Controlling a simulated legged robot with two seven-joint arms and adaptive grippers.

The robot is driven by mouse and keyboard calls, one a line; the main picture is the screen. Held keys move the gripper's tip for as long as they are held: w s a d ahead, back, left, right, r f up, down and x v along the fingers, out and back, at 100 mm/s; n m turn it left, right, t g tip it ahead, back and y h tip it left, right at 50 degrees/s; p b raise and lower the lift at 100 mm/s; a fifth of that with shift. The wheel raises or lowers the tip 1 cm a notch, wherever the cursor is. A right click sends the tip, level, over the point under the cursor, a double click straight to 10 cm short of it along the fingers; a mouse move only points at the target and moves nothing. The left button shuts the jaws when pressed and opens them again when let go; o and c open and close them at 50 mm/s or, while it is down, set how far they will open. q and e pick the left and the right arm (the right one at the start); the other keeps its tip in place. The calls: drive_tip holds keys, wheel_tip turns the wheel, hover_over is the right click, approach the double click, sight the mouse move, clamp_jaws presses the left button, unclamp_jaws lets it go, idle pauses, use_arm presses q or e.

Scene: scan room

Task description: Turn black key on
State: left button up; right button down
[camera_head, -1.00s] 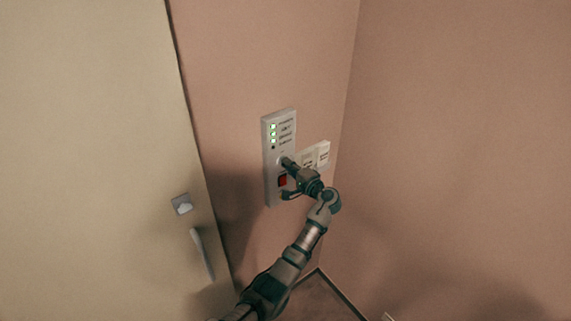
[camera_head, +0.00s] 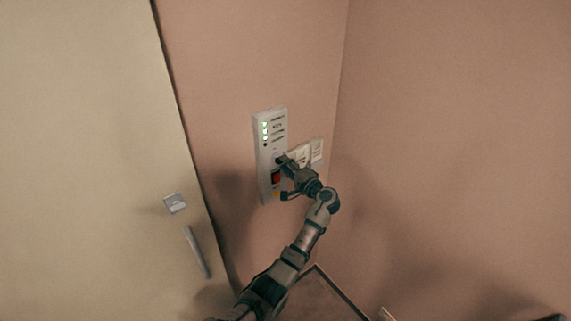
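A pale control panel (camera_head: 264,150) is fixed upright on the pink wall, with several lights in its upper left, the upper ones lit green. A red switch (camera_head: 276,177) and a small yellow patch (camera_head: 276,194) show lower on the panel. My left gripper (camera_head: 284,178) is at the panel's lower half with its fingers spread, one above the other. The upper fingertip is over or touching the panel just above the red switch; I cannot tell which. I cannot make out the black key; the upper finger may hide it. My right gripper is not in view.
A beige door (camera_head: 90,160) with a handle (camera_head: 197,252) stands at the left. The wall corner is close on the right. A dark shape (camera_head: 553,318) shows at the bottom right edge.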

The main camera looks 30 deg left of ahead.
use_arm(q)
drive_tip(key=w+v, duration=0.1)
drive_tip(key=v, duration=1)
wheel_tip(320, 180, down, 24)
drive_tip(key=d+m+t+h+b, duration=0.1)
drive_tip(key=m+t+h, duration=0.1)
drive_tip(key=m+h, duration=0.25)
drive_tip(key=s+d+f+g+h+b, duration=0.1)
drive_tip(key=s+f+h, duration=0.3)
drive_tip(key=f, duration=0.9)
drive_tip(key=s+d+f+g+h+b, duration=0.1)
drive_tip(key=s+d+f+h, duration=0.1)
drive_tip(key=s+f, duration=0.75)
drive_tip(key=s+d+f+n+g+h+b, duration=0.1)
drive_tip(key=s+f+g+h, duration=0.1)
drive_tip(key=s+f, duration=0.8)
drive_tip(key=s+f+g+h, duration=0.1)
drive_tip(key=s+f+h, duration=0.1)
drive_tip(key=s+f, duration=0.8)
drive_tip(key=s+f+n+g+h, duration=0.1)
drive_tip(key=s+f+n, duration=0.2)
drive_tip(key=s, duration=1)
drive_tip(key=s+f+n+g+h+b, duration=0.1)
drive_tip(key=s+f+n+g, duration=0.1)
drive_tip(key=s+f, duration=0.6)
drive_tip(key=s+n, duration=0.1)
drive_tip(key=s, duration=0.5)
drive_tip(key=shift+a+f, duration=0.2)
